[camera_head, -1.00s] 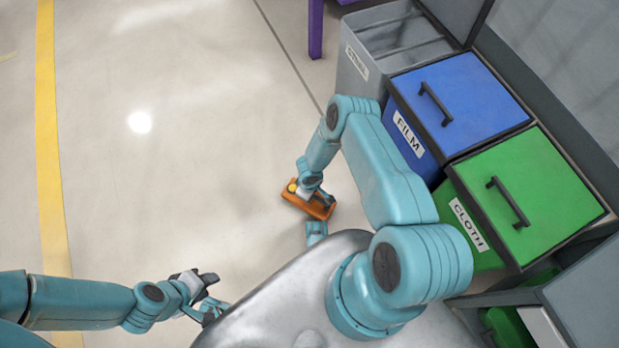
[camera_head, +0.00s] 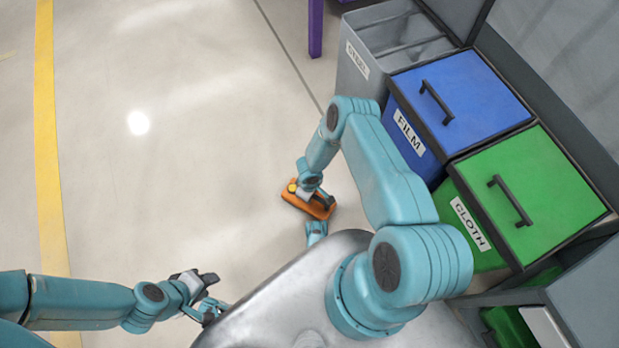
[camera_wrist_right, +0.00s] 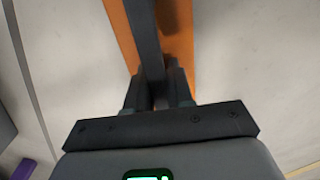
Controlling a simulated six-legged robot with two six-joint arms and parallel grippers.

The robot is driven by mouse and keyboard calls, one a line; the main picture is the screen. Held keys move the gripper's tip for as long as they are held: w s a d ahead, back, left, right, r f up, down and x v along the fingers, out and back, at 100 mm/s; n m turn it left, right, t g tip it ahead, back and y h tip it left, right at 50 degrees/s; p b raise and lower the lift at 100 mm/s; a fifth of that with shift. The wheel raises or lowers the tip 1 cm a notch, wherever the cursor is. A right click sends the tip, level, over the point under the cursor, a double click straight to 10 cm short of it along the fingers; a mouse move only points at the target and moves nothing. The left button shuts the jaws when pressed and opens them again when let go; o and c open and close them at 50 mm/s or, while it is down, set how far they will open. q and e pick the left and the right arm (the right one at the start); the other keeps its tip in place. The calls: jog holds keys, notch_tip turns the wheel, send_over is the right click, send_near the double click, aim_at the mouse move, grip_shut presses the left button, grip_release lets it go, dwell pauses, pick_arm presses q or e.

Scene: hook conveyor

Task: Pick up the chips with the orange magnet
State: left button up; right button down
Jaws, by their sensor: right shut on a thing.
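The orange magnet (camera_head: 309,205) is a flat orange block with a dark handle and a small yellow spot at its left end. My right gripper (camera_wrist_right: 160,88) is shut on its dark handle (camera_wrist_right: 146,35), and the orange body (camera_wrist_right: 183,40) shows beyond the fingers in the right wrist view. In the head view my right arm covers part of the magnet. Whether it touches the floor cannot be told. My left gripper (camera_head: 213,276) is empty at the lower left, its dark fingers apart. No chips can be made out in either view.
On the right stand a grey bin labelled STEEL (camera_head: 357,60), a blue-lidded FILM bin (camera_head: 460,100) and a green-lidded CLOTH bin (camera_head: 540,195). A purple post (camera_head: 315,28) stands at the top. A yellow floor line (camera_head: 47,150) runs down the left. The pale floor between is clear.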

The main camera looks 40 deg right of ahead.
pick_arm(q)
jog(key=shift+f+b, duration=2)
dwell(2.8)
jog(key=shift+r+p, duration=1.35)
jog(key=shift+r, duration=0.05)
dwell(1.8)
